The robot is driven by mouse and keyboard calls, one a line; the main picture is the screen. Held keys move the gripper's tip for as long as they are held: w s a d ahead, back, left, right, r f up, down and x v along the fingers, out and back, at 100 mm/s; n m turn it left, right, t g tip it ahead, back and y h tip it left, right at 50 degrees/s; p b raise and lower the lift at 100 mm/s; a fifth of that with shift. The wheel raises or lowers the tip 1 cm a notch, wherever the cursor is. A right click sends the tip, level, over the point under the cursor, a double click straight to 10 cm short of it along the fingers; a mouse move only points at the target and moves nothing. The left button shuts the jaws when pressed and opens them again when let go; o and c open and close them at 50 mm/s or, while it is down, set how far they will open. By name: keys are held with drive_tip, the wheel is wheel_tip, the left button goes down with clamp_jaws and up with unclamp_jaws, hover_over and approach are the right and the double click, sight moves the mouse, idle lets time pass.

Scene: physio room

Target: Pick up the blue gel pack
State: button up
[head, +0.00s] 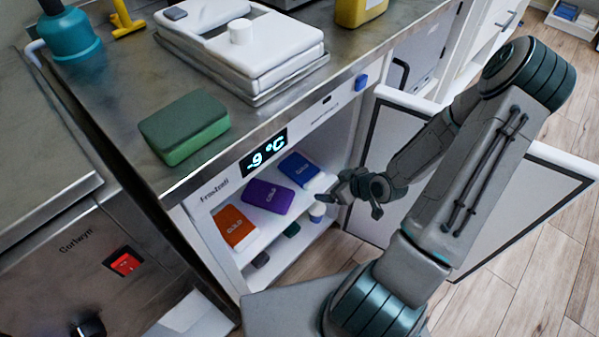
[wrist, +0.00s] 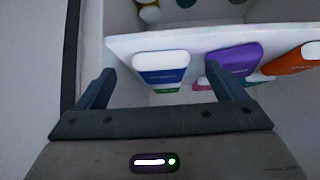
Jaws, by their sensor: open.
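The blue gel pack (head: 299,170) lies on the upper shelf of the open freezer, at the right end of a row of packs in the head view. My gripper (head: 354,190) is just outside the opening, to the right of the blue pack and apart from it. In the wrist view my gripper (wrist: 162,86) is open and empty. The blue pack (wrist: 161,72) shows ahead between its fingertips, with a white end and a blue face. The right fingertip overlaps the edge of the purple pack in this view.
A purple pack (head: 268,196) and an orange pack (head: 235,226) lie beside the blue one. The freezer door (head: 400,140) stands open on the right, behind my arm. Smaller items sit on the lower shelf. A green block (head: 184,128) lies on the counter above.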

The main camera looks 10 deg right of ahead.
drive_tip(key=b, duration=0.2)
approach(302, 169)
drive_tip(key=x, duration=0.4)
drive_tip(key=shift+f, duration=0.25)
drive_tip(key=b+x, duration=0.2)
drive_tip(key=x, duration=0.3)
drive_tip(key=shift+w+a, duration=0.1)
drive_tip(key=shift+w, duration=0.15)
drive_tip(key=c, duration=0.9)
